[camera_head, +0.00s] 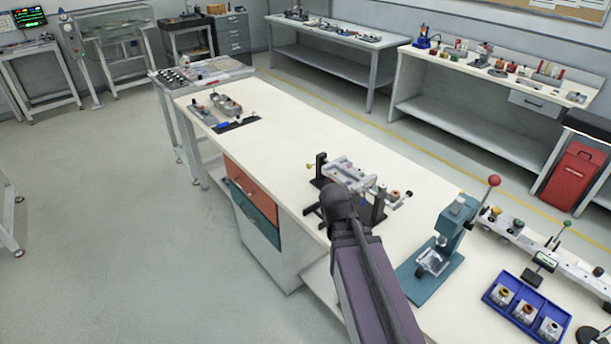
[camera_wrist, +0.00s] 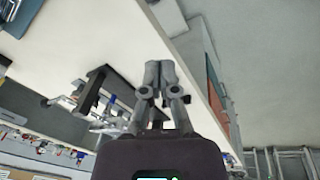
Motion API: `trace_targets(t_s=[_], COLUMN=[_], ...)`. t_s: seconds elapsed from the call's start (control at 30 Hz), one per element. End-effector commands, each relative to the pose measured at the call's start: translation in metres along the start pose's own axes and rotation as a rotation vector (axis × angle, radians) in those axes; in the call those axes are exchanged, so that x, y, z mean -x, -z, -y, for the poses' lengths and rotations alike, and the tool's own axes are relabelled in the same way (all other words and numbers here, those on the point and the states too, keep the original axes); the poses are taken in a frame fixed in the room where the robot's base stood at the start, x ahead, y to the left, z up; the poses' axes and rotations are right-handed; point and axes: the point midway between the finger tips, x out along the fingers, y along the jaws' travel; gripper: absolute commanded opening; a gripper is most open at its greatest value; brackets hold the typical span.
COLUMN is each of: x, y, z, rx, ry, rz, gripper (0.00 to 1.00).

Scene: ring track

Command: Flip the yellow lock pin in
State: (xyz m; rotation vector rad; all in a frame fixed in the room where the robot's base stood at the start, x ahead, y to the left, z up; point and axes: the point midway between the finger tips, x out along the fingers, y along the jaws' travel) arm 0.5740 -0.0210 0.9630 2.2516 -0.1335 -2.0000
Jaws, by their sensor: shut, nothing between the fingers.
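The fixture also shows in the wrist view (camera_wrist: 96,90), to the left of my gripper. My gripper (camera_wrist: 160,66) is shut and empty in the wrist view, near the bench edge and apart from the fixture. In the head view, my arm covers the front of the fixture and hides my gripper.
A teal press (camera_head: 436,250) with a red-knobbed lever stands right of the fixture. A blue tray (camera_head: 513,282) with three small parts lies in front of a long pale rail (camera_head: 530,240). A small assembly (camera_head: 222,106) sits at the bench's far end. The bench between is clear.

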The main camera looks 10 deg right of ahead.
Motion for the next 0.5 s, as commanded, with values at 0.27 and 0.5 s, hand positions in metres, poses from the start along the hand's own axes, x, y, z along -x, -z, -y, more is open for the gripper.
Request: trace_targets(t_s=[0.27, 0.5], x=[-0.039, -0.055], y=[0.051, 0.096], z=[-0.018, -0.028], rx=[0.068, 0.157], ry=[-0.21, -0.391], rz=[-0.172, -0.329], gripper=[0.0, 0.0])
